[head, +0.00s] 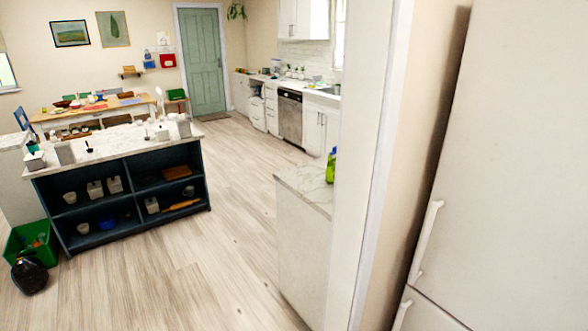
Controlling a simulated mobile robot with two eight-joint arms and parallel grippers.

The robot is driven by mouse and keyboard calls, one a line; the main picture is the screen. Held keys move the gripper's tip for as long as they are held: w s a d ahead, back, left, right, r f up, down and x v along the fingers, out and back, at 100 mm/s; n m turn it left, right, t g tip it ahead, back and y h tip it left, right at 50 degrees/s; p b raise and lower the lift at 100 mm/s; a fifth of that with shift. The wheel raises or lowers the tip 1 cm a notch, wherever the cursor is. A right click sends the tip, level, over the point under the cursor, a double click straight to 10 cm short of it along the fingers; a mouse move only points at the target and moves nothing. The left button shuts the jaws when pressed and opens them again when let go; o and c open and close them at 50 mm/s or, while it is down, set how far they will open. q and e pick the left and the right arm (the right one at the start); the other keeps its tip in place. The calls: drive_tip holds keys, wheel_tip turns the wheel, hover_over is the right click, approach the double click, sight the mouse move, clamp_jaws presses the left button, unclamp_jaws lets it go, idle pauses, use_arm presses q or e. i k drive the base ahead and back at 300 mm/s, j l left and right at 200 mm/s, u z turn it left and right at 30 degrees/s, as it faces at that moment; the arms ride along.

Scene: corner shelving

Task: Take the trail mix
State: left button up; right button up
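I cannot make out any trail mix in the head view. Several small items stand on the kitchen island (110,145) and in its dark open shelves, but they are too small to tell as trail mix. A green-yellow container (331,165) stands on the near counter, partly hidden by the wall edge. Neither of my grippers shows in the view.
A white fridge (510,170) and a wall edge fill the right side. A short counter (306,188) juts out beside them. A green bin (30,238) and a black bag (29,276) stand at the left. The wooden floor (190,265) between is clear.

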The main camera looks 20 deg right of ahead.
sight(330, 170)
drive_tip(key=z, duration=0.85)
drive_tip(key=i+j+z, duration=0.25)
drive_tip(key=i+j, duration=0.3)
drive_tip(key=i+j+z, duration=0.3)
drive_tip(key=i+j, duration=0.2)
drive_tip(key=j, duration=0.25)
drive_tip(key=i+j+z, duration=0.1)
drive_tip(key=i+j, duration=0.15)
drive_tip(key=i+j+z, duration=0.15)
drive_tip(key=j, duration=0.35)
drive_tip(key=i+j+z, duration=0.15)
drive_tip(key=j, duration=0.3)
drive_tip(key=i+j+z, duration=0.15)
drive_tip(key=i+j, duration=0.25)
drive_tip(key=i, duration=0.35)
